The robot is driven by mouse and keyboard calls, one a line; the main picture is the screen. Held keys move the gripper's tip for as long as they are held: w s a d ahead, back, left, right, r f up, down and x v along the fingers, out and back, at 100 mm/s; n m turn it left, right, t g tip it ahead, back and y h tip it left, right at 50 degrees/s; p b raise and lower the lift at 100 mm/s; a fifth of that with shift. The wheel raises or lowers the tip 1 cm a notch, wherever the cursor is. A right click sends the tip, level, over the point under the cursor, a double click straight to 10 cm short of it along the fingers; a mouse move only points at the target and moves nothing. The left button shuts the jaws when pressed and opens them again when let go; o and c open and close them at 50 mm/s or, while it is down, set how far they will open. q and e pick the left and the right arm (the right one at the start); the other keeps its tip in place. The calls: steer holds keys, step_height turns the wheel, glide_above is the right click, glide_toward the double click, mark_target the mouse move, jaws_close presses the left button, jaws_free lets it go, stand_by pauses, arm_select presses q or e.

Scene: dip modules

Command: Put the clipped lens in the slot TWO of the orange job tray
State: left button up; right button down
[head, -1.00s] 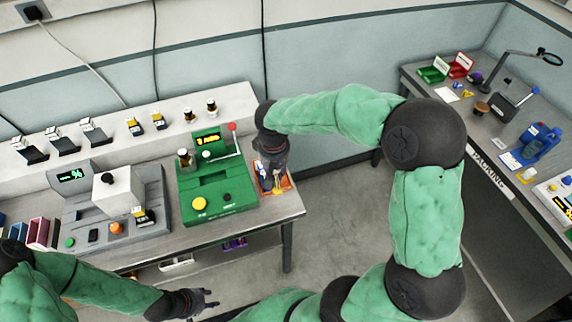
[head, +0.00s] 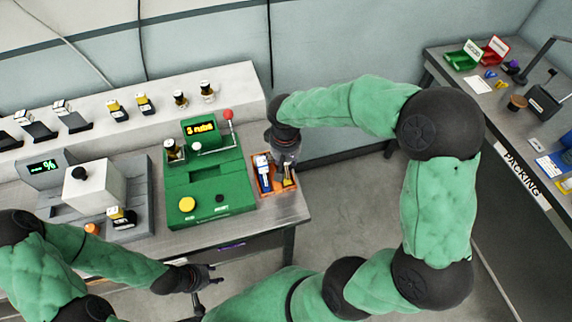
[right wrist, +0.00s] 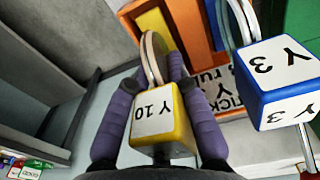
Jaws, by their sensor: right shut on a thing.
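My right gripper (right wrist: 158,105) is shut on a clipped lens in a yellow clip (right wrist: 163,120) marked Y 10. In the head view my right gripper (head: 287,162) is over the right part of the orange job tray (head: 263,192), with the yellow clip (head: 287,172) below it. The tray also shows in the right wrist view (right wrist: 198,30). A blue-clipped lens (head: 264,172) stands in the tray's left part; it is marked Y 3 in the right wrist view (right wrist: 275,85). Whether the yellow clip touches the tray is hidden. My left gripper (head: 214,275) looks open and empty in front of the table.
A green device (head: 210,190) with a red-knobbed lever stands left of the tray. A grey device with a white block (head: 95,187) is further left. Several clips and small bottles line the back shelf (head: 225,88). The packing table (head: 490,125) is at right.

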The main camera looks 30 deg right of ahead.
steer(key=shift+s+a+f, duration=0.1)
steer(key=shift+f, duration=0.15)
steer(key=shift+r, duration=0.1)
steer(key=c, duration=1.1)
jaws_free()
steer(key=shift+f, duration=0.2)
steer(key=shift+c, duration=0.2)
